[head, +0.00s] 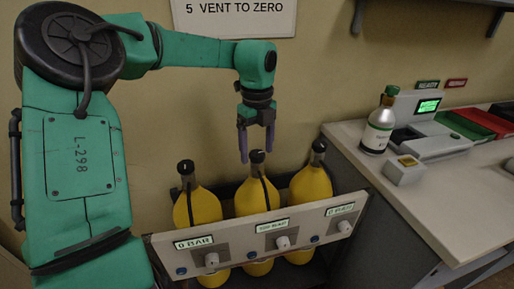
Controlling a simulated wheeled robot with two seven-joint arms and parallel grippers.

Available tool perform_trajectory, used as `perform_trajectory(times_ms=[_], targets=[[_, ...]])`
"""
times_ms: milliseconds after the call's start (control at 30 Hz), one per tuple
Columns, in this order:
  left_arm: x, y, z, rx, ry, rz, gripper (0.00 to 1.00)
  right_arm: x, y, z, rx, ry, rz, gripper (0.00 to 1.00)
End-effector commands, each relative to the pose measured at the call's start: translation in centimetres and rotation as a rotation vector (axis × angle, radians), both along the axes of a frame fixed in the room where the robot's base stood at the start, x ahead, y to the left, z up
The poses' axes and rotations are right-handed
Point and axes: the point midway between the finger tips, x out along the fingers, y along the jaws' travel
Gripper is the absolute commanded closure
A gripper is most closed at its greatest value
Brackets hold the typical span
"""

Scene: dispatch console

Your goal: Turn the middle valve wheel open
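Three yellow cylinders stand in a rack behind a grey panel. The middle cylinder (252,198) has a dark valve top (257,157). My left gripper (257,150) hangs down from above at the middle cylinder's top. Its two purple fingers are apart, one towards each side of that top, with nothing seen between them. I cannot tell whether they touch it. On the panel, a white middle knob (283,243) sits below a small lit label (272,226), too small to read surely. My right gripper is not in view.
The left cylinder (198,208) and right cylinder (311,184) stand close on either side. The panel (240,243) also has a left knob (211,259) and right knob (344,226). A counter (440,195) at right holds a silver bottle (378,128), a device and trays.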

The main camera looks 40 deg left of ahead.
Motion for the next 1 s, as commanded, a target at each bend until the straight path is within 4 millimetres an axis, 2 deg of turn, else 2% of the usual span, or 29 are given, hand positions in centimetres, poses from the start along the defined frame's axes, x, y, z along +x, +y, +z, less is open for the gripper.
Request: perform_trajectory(times_ms=[167, 267, 367, 600, 733, 833, 1000], targets=[[0.0, 0.0, 0.2, 0.000, 0.002, 0.000, 0.19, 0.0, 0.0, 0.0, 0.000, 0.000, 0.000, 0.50], [0.0, 0.0, 1.2, 0.002, -0.001, 0.000, 0.19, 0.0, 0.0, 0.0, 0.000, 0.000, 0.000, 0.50], [0.0, 0.0, 3.3, 0.002, -0.002, 0.000, 0.19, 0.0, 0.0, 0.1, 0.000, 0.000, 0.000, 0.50], [0.1, 0.0, 10.6, 0.000, -0.003, 0.000, 0.19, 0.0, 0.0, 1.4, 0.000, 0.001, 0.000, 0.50], [0.0, 0.0, 13.5, 0.000, -0.001, 0.000, 0.19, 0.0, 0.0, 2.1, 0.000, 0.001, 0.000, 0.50], [0.0, 0.0, 14.4, 0.000, 0.001, 0.000, 0.19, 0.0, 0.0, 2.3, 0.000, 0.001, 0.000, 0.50], [0.0, 0.0, 14.6, 0.000, 0.001, -0.001, 0.19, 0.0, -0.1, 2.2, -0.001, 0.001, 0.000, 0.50]])
